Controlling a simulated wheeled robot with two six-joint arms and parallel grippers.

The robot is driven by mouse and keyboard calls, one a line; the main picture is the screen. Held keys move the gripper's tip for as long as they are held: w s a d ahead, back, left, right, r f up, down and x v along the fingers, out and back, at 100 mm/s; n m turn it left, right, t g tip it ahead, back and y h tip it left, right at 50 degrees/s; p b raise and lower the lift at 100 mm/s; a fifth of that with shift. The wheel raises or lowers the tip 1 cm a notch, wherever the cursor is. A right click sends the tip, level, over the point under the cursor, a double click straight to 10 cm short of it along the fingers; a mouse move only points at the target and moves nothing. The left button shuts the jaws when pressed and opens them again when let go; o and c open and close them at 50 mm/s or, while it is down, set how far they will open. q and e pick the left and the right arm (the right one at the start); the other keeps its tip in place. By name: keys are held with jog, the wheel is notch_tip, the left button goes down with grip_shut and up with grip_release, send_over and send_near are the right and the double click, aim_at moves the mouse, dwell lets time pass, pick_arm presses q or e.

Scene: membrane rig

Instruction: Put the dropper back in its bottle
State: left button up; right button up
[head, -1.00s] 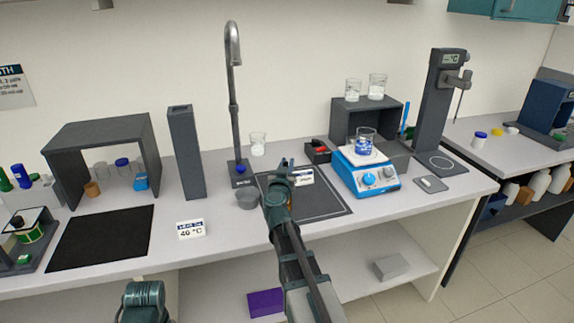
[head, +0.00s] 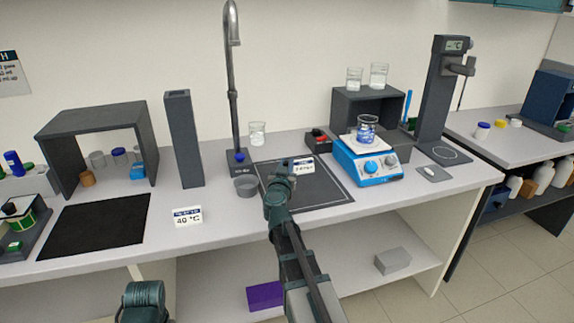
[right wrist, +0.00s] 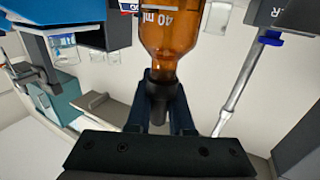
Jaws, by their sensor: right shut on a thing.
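In the right wrist view, an amber bottle (right wrist: 178,25) with a white "40 ml" mark shows at the top, its narrow neck pointing down the picture. The black dropper (right wrist: 160,90) is in line with the neck, its cap at the bottle's mouth. I cannot tell whether it is fully seated. My right gripper (right wrist: 160,112) is shut on the dropper, one finger on each side. In the head view my right gripper (head: 280,172) is over the dark mat, and it hides the bottle and dropper. My left gripper is not in view.
The dark mat (head: 325,195) has bare room on its right. A grey bowl (head: 246,187) and tap (head: 233,100) stand to the left. A small label sign (head: 303,166) is close behind the gripper. A blue stirrer (head: 378,172) bearing a beaker (head: 366,128) stands to the right.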

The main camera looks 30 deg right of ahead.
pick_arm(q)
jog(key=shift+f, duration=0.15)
pick_arm(e)
jog(key=shift+f, duration=0.15)
jog(key=o, duration=0.7)
